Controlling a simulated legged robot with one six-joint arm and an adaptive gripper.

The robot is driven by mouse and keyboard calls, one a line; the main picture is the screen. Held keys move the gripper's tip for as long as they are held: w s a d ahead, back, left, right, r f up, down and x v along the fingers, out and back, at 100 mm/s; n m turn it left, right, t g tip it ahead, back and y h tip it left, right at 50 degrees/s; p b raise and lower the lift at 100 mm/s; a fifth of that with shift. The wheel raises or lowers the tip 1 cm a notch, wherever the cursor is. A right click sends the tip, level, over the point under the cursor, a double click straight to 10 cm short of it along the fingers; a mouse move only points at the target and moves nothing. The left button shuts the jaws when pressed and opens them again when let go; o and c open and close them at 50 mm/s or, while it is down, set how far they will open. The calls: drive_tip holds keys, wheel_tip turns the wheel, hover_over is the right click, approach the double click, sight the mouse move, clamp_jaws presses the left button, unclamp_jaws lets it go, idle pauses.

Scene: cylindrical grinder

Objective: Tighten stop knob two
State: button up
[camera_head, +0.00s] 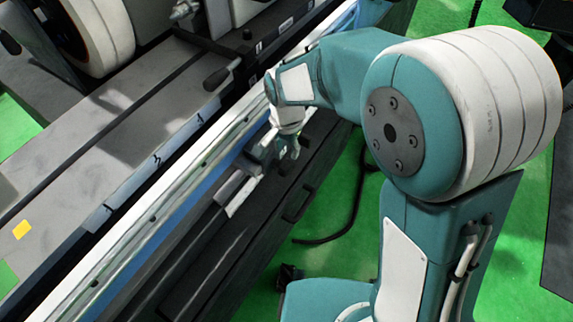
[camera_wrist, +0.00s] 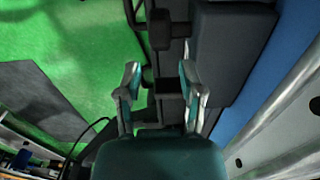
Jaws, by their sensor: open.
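My gripper (camera_head: 281,150) is low over the dark side ledge of the grinder in the head view, beside the blue and silver rail. In the wrist view my gripper (camera_wrist: 160,80) is open, its two teal and silver fingers apart. A small dark block (camera_wrist: 169,86) shows between and beyond the fingertips; I see no clear contact with it. A dark knob-like part (camera_wrist: 159,29) on a bar lies farther ahead, beyond the fingertips. Which of these dark parts is stop knob two, I cannot tell. In the head view my gripper and arm cover part of this area.
The grinder's grey table (camera_head: 95,150) runs diagonally, with a black lever handle (camera_head: 222,75) on its edge. A grey box-shaped part (camera_wrist: 232,50) and a blue panel (camera_wrist: 262,85) stand close right of my gripper. Green floor (camera_wrist: 60,40) lies left. A black cable (camera_head: 340,225) lies on it.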

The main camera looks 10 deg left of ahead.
sight(286, 162)
wheel_tip(286, 162, down, 8)
drive_tip(key=shift+f, duration=0.15)
drive_tip(key=shift+c, duration=0.3)
clamp_jaws()
